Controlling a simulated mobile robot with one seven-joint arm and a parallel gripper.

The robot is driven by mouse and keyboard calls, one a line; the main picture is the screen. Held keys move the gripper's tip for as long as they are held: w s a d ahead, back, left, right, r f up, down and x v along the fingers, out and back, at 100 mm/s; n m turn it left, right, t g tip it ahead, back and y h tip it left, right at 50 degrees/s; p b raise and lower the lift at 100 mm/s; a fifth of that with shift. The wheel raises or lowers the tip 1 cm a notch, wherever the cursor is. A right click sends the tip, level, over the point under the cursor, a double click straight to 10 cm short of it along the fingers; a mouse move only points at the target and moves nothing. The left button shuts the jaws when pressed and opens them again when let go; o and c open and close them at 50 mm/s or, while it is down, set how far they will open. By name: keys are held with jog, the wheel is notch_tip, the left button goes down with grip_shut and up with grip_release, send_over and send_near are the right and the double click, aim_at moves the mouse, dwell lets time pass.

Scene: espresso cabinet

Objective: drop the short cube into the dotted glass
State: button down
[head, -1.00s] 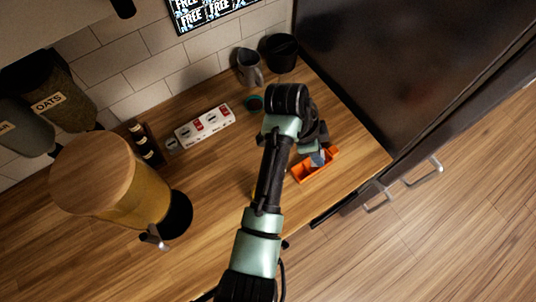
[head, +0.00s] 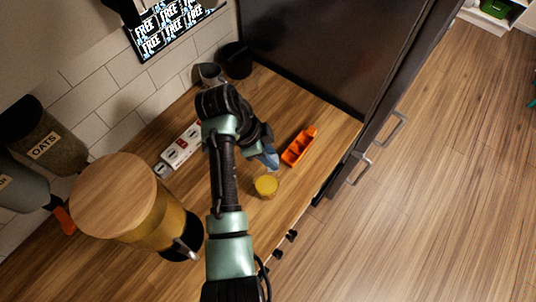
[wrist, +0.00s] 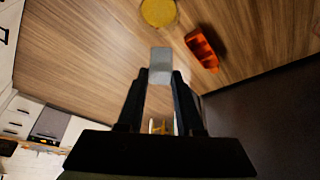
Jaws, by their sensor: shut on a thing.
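My gripper (wrist: 160,80) is shut on a small grey cube (wrist: 161,57), which shows between the fingertips in the wrist view. In the head view my gripper (head: 269,158) hangs over the counter between the yellow round vessel and the orange tray. The yellow vessel (head: 266,185), which seems to be the glass, stands on the counter just below my gripper in the picture. It also shows at the top of the wrist view (wrist: 158,12), apart from the cube, with a speckled yellow surface. I cannot make out clear dots on its wall.
An orange compartment tray (head: 299,147) lies to the right of my gripper and looks empty. A white power strip (head: 182,148) lies near the wall. A large wooden-lidded container (head: 115,197) stands at left. The counter's front edge is close to the glass.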

jog(key=shift+f+b, duration=1.3)
jog(key=shift+f, duration=0.65)
jog(key=shift+c, duration=2.4)
grip_release()
jog(key=shift+r, duration=0.1)
jog(key=p+v, duration=0.3)
jog(key=v, duration=1)
jog(key=shift+s, duration=0.1)
